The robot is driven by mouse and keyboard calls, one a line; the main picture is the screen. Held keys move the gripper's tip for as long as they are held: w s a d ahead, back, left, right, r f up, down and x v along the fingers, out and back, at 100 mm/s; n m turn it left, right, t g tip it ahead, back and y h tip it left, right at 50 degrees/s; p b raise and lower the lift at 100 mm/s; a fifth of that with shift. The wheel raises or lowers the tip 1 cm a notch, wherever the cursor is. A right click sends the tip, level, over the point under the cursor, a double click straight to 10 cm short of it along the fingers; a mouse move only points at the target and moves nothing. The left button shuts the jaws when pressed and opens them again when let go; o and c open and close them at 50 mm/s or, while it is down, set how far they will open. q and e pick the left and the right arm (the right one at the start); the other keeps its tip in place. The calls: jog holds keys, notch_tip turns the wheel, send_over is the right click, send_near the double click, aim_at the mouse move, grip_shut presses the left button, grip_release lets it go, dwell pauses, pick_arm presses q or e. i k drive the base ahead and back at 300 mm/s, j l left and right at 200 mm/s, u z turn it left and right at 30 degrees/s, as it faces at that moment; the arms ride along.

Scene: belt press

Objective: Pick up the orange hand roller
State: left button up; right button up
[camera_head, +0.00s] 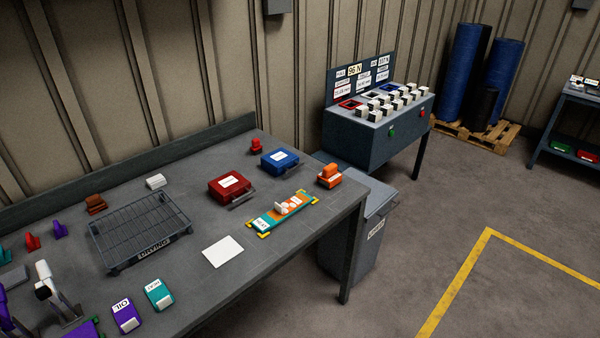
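An orange object with a raised block on top, seemingly the orange hand roller (329,177), sits on the grey workbench (190,298) near its right end. It stands apart from the teal strip with yellow corners (270,221), which lies to its lower left. A darker orange-brown piece (95,204) stands near the back left of the bench. Neither of my grippers shows in this view, and nothing is seen touching the orange object.
A red case (230,186) and a blue case (280,160) lie left of the orange object. A wire rack (130,212), a white card (223,252), and purple (126,315) and teal (158,295) blocks lie farther left. A grey bin (370,235) stands beside the bench.

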aim_at(329, 174)
jog(key=i+l+u, duration=0.65)
jog(key=l, duration=0.2)
jog(key=l+u, duration=0.2)
jog(key=l, duration=0.15)
jog(key=i, duration=0.05)
